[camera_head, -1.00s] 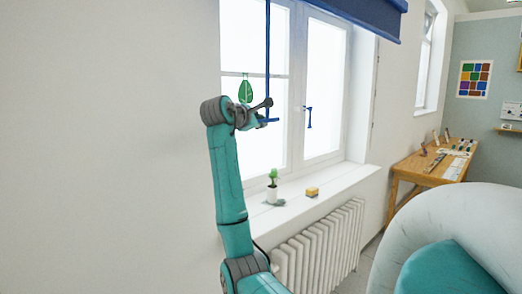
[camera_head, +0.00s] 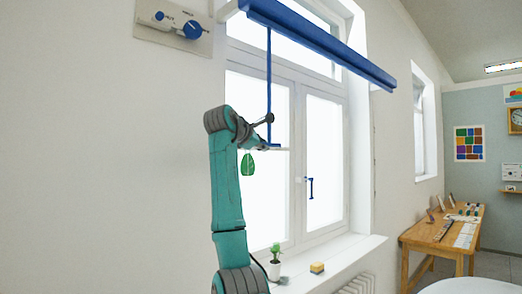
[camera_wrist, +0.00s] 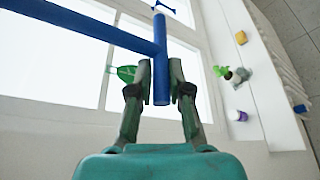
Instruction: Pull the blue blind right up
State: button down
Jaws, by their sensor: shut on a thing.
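The blue blind (camera_head: 320,46) shows as a narrow blue band across the upper part of the window, with bright panes below it. A thin blue rod (camera_head: 268,85) hangs from near its left end down to my gripper (camera_head: 268,147). In the wrist view, my gripper (camera_wrist: 160,70) is shut on a short blue bar (camera_wrist: 161,85), with one finger on each side. The longer blue rod (camera_wrist: 85,22) meets this bar from the upper left. A green leaf ornament (camera_head: 247,164) hangs by the window, close to my arm.
A potted plant (camera_head: 275,256) and a yellow sponge-like block (camera_head: 317,268) stand on the sill (camera_head: 350,252). A blue window handle (camera_head: 309,187) is on the frame. A wooden table (camera_head: 425,236) stands at right.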

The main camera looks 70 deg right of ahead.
jog(key=shift+s+r, duration=0.35)
jog(key=c, duration=1.5)
grip_release()
jog(key=shift+c, duration=0.2)
jog(key=o, duration=0.4)
jog(key=shift+d, duration=0.15)
jog(key=shift+w+a, duration=0.15)
jog(key=shift+a, duration=0.25)
jog(key=v, duration=1.1)
jog(key=shift+w+a+f, duration=0.1)
jog(key=shift+a+f, duration=0.05)
jog(key=shift+a, duration=0.1)
